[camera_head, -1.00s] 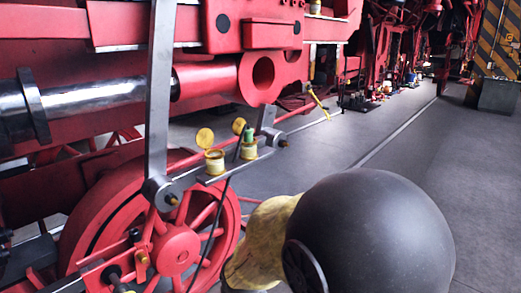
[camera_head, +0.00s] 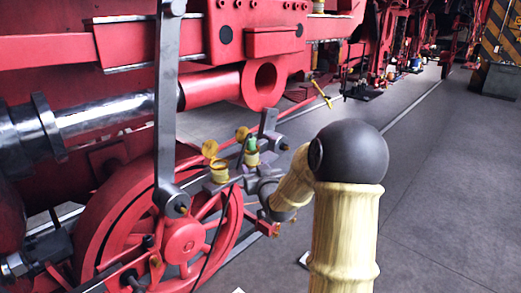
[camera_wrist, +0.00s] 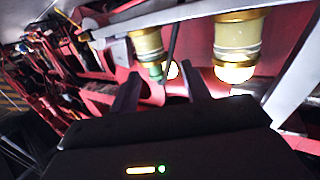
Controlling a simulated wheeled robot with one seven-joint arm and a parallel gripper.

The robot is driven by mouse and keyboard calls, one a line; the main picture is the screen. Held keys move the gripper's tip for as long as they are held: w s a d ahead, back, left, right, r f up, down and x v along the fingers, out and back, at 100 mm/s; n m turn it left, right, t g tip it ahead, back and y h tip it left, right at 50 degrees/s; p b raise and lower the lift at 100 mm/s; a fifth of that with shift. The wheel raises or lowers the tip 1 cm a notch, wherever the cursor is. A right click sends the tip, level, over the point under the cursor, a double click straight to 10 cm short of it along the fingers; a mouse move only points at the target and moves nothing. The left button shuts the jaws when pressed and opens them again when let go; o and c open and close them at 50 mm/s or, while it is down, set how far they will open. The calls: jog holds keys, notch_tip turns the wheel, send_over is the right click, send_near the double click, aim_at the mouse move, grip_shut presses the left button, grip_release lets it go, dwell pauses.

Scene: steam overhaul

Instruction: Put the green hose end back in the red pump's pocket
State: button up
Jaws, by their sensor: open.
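A small green end (camera_head: 252,143) stands upright in the mouth of the right one of two yellow-brass cups (camera_head: 251,159) on the locomotive's grey bar. A thin dark line runs down near it. In the wrist view, which looks upside down, the green end (camera_wrist: 155,73) shows under the left cup (camera_wrist: 147,46). My gripper (camera_wrist: 160,88) is open, with its two dark fingers pointing towards the cups. The green end appears between the fingertips in the picture; I cannot tell how far beyond them it is. I cannot make out a red pump or its pocket.
The left cup (camera_head: 219,173) stands close by, with a yellow lid (camera_head: 209,148) raised. A grey vertical rod (camera_head: 167,100) and a red wheel (camera_head: 180,240) are near my arm. Open grey floor (camera_head: 440,200) lies to the right.

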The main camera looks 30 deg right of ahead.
aim_at(252, 147)
jog(key=shift+w+d+r+t+h, duration=0.15)
jog(key=shift+d+r+t, duration=0.15)
jog(key=shift+d+r, duration=0.25)
jog(key=shift+w+d+r+t+h, duration=0.15)
jog(key=shift+d+r+t, duration=0.15)
jog(key=shift+r, duration=0.35)
jog(key=shift+s, duration=0.1)
jog(key=w, duration=0.2)
jog(key=w+d+p, duration=0.1)
jog(key=w, duration=0.4)
jog(key=shift+w+d+f+p, duration=0.15)
jog(key=shift+w+p, duration=0.1)
jog(key=shift+p, duration=0.1)
jog(key=shift+w+d, duration=0.1)
jog(key=shift+w, duration=0.6)
jog(key=shift+c, duration=0.2)
